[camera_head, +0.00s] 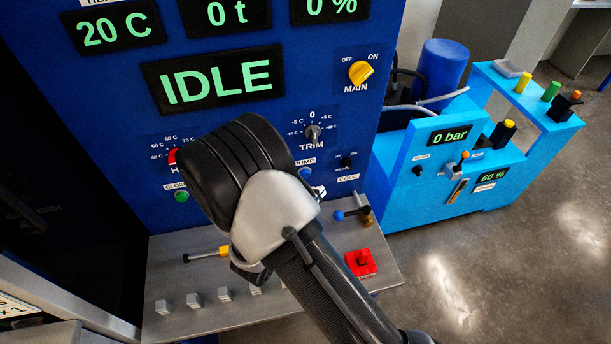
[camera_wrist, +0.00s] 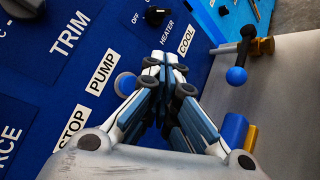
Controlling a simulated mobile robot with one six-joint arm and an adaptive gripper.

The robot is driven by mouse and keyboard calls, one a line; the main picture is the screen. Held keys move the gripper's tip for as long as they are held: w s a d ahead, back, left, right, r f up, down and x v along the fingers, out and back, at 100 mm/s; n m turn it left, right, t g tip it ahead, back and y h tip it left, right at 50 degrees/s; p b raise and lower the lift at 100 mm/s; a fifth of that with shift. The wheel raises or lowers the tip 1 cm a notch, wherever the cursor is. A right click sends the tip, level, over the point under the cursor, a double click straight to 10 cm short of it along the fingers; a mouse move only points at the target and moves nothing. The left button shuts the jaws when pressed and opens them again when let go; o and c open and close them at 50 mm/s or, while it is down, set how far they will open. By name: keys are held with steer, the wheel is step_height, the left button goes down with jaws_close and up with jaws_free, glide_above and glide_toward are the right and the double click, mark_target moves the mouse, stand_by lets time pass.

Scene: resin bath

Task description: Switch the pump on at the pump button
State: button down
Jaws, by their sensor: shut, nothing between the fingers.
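The pump button is a round blue button (camera_wrist: 125,83) beside the PUMP label (camera_wrist: 102,74) in the wrist view, partly covered by a finger. It also shows in the head view (camera_head: 305,173), just below its label. My gripper (camera_wrist: 165,60) is shut and empty. In the wrist view its fingertips lie over the blue panel, up and to the right of the button, between it and the COOL label. I cannot tell whether they touch the panel. In the head view my wrist hides most of the gripper.
The large display (camera_head: 219,81) reads IDLE. The yellow MAIN knob (camera_head: 361,72) is at upper right. A blue-knobbed lever (camera_wrist: 237,75) sticks out near my fingers. A light blue unit (camera_head: 450,160) showing 0 bar stands right.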

steer(key=shift+s+d, duration=0.15)
steer(key=shift+s, duration=0.4)
steer(key=shift+s+d, duration=0.15)
steer(key=shift+s, duration=0.35)
steer(key=s+d+r+m+g+h, duration=0.2)
steer(key=s+d+r+m+g, duration=0.35)
steer(key=d+r, duration=0.3)
steer(key=s+d+r+m+g+h, duration=0.2)
steer(key=s+d+r+m+g, duration=0.35)
steer(key=d, duration=0.45)
steer(key=s+r+m+g+y, duration=0.2)
steer(key=s+r+m+y, duration=0.35)
steer(key=s, duration=0.35)
steer(key=s+a+r+m+t+y, duration=0.2)
steer(key=s+a+r+t+y, duration=0.1)
steer(key=a+r+t+y, duration=0.1)
steer(key=shift+s+a+y, duration=0.3)
steer(key=shift+a+y, duration=0.1)
steer(key=shift+y, duration=0.45)
